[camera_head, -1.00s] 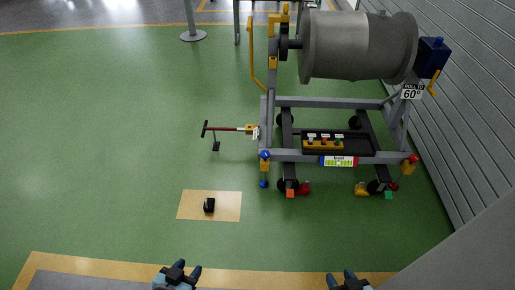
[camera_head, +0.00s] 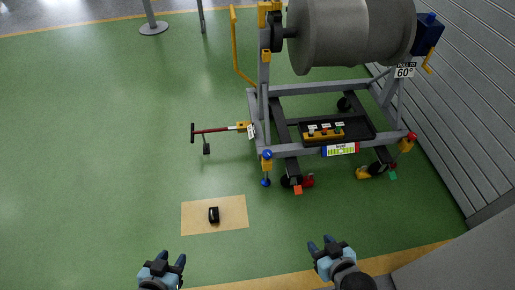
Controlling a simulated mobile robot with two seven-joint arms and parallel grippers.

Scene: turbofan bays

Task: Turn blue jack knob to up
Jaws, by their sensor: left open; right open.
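The blue jack knob (camera_head: 267,154) sits on top of a yellow jack at the near left corner of the grey wheeled stand (camera_head: 345,150). A small blue foot (camera_head: 266,182) shows below it near the floor. How the knob is turned is too small to tell. My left gripper (camera_head: 172,262) is open and empty at the bottom, left of the knob and well short of it. My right gripper (camera_head: 321,243) is open and empty at the bottom, right of the knob and short of it. Neither gripper touches anything.
A red-topped jack (camera_head: 408,140) is at the stand's right corner. A large grey drum (camera_head: 350,35) rests on the stand. A tow bar (camera_head: 213,130) sticks out left. A black object (camera_head: 214,214) lies on a tan floor patch (camera_head: 235,224). Green floor is clear ahead; a slatted wall (camera_head: 470,100) is right.

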